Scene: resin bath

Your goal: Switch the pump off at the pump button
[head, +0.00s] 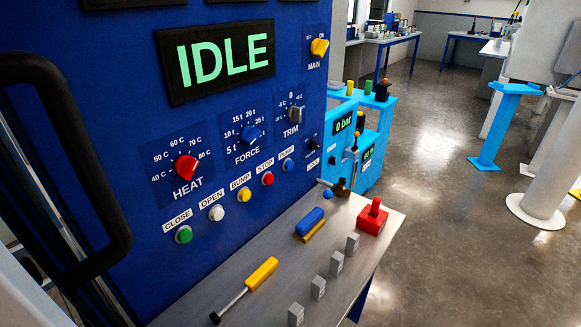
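A light-blue unit (374,177) stands beyond the right edge of the dark blue panel (130,110). Its display (343,124) reads "0 bar", and a second display (367,157) on it is too small to read. Part of its front is hidden behind the panel and upright items on the bench. The panel's screen (222,58) reads "IDLE". Its button row has a green CLOSE (183,234), white OPEN (216,212), yellow BUMP (244,194), red STOP (267,178) and a blue button (288,164). My gripper is out of view.
A metal bench (222,288) below the panel holds a yellow-handled tool (262,272), a blue block (310,221), a red block (371,220) and several grey blocks. A black handle (105,200) juts out at left. Clear floor (440,190) lies right; a white column (550,170) stands there.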

